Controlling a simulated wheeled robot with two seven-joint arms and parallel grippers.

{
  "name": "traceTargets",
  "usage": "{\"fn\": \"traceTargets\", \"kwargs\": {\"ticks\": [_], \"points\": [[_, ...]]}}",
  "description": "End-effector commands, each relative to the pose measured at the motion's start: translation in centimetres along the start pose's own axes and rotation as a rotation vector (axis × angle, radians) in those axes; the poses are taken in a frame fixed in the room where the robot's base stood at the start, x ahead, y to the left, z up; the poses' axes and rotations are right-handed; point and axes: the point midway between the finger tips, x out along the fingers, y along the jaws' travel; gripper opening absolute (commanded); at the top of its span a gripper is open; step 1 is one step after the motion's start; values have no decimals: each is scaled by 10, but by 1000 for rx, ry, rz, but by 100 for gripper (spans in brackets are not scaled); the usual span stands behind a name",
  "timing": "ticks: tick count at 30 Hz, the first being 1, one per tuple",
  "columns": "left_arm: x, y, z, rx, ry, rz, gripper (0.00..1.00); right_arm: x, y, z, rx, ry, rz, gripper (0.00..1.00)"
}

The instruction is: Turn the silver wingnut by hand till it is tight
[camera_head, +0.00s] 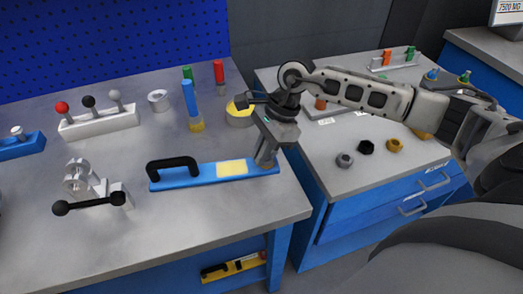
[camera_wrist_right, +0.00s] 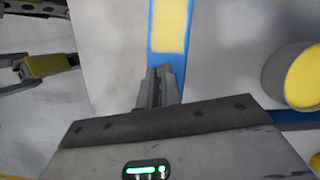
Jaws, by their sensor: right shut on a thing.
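My right gripper (camera_head: 266,156) points down at the right end of a long blue bar (camera_head: 202,174) on the near workbench. The bar has a black handle (camera_head: 172,165) and a yellow patch (camera_head: 232,168). In the right wrist view the fingers (camera_wrist_right: 160,90) are close together over the end of the bar (camera_wrist_right: 155,52). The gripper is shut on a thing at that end. The fingers hide it; from its place I take it to be the silver wingnut, which I cannot see apart from them. My left gripper is not in view.
A blue and yellow cylinder (camera_head: 191,105) stands behind the bar. A metal clamp (camera_head: 78,180) stands at left. Several nuts (camera_head: 366,147) lie on the right-hand cabinet.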

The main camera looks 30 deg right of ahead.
Motion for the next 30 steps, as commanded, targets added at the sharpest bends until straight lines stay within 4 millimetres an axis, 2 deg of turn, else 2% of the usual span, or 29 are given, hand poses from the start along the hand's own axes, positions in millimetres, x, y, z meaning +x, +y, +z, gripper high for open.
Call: {"fn": "traceTargets", "kwargs": {"ticks": [5, 12, 16, 18, 19, 26, 30], "points": [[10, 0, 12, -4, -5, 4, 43, 3, -2, -3, 102, 5, -47, 0], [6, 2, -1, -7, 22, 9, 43, -1, -3, -1, 144, 3, -62, 0], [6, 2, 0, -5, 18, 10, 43, -1, -3, -1, 143, 3, -62, 0], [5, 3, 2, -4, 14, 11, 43, -1, -3, -1, 143, 3, -62, 25], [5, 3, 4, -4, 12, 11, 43, -1, -2, -1, 142, 2, -61, 28], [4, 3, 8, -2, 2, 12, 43, -1, -2, -1, 141, 2, -61, 28], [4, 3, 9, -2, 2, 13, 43, -7, -3, -1, 141, 3, -63, 28]]}}
